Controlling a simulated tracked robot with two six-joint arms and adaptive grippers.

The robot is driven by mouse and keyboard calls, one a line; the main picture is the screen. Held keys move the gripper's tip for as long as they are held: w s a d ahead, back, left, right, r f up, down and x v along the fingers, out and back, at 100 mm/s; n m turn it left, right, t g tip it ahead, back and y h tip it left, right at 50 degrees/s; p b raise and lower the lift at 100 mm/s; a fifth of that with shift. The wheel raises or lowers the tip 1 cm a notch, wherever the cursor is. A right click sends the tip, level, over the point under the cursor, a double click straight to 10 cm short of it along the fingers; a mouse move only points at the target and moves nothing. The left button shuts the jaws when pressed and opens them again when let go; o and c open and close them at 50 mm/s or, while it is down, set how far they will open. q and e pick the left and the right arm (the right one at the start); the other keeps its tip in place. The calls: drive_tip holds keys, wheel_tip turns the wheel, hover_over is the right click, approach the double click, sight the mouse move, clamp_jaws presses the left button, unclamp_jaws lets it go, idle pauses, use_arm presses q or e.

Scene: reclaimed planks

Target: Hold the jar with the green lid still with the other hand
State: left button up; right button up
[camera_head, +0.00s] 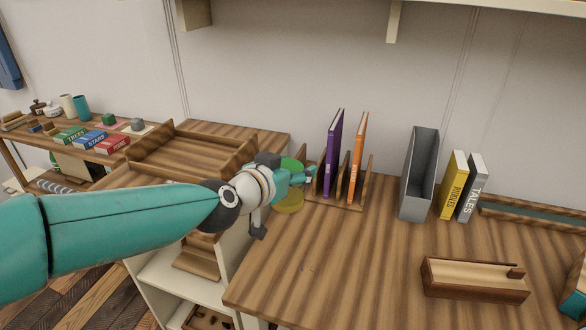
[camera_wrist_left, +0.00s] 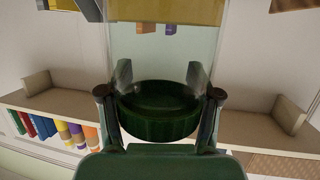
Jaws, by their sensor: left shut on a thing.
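The jar with the green lid (camera_head: 291,163) is at the back left of the wooden table, partly hidden by my left gripper (camera_head: 300,175). Its clear body has yellow contents (camera_head: 289,203) low down. The jar looks upright; I cannot tell whether its base touches the table. In the left wrist view, the green lid (camera_wrist_left: 160,112) sits between the fingers of my left gripper (camera_wrist_left: 161,75), with clear glass beyond. My left gripper is shut on the jar. My right gripper is not in view.
A wooden rack (camera_head: 352,206) with purple and orange books stands right of the jar. A grey file holder (camera_head: 418,175), two upright books (camera_head: 453,186) and a wooden box (camera_head: 474,282) are further right. The table's front middle is clear.

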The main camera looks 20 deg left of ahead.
use_arm(q)
drive_tip(key=o, duration=0.5)
clamp_jaws()
drive_tip(key=a+f+n+y+p, duration=0.1)
drive_tip(key=f+p, duration=0.2)
drive_tip(key=f, duration=0.2)
drive_tip(key=a+f+y+p, duration=0.1)
drive_tip(key=f+p, duration=0.3)
drive_tip(key=f, duration=0.2)
drive_tip(key=s+a+f+n+y+p, duration=0.1)
drive_tip(key=f+p, duration=0.3)
drive_tip(key=f, duration=0.2)
drive_tip(key=shift+a+f+n, duration=0.15)
drive_tip(key=shift+a+n, duration=0.15)
drive_tip(key=shift+a, duration=0.05)
drive_tip(key=shift+s+f, duration=0.35)
drive_tip(key=shift+f, duration=0.1)
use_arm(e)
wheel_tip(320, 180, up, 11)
use_arm(q)
drive_tip(key=shift+d, duration=0.1)
drive_tip(key=s+d+r+m+g+h, duration=0.1)
drive_tip(key=s+d+m+g+h, duration=0.2)
drive_tip(key=d+m+h, duration=0.3)
drive_tip(key=s+d+r+m+g+h, duration=0.1)
drive_tip(key=s+d+m+g+h, duration=0.3)
drive_tip(key=d, duration=0.8)
drive_tip(key=m+h, duration=0.2)
drive_tip(key=shift+m+g+h, duration=0.3)
drive_tip(key=shift+h, duration=0.1)
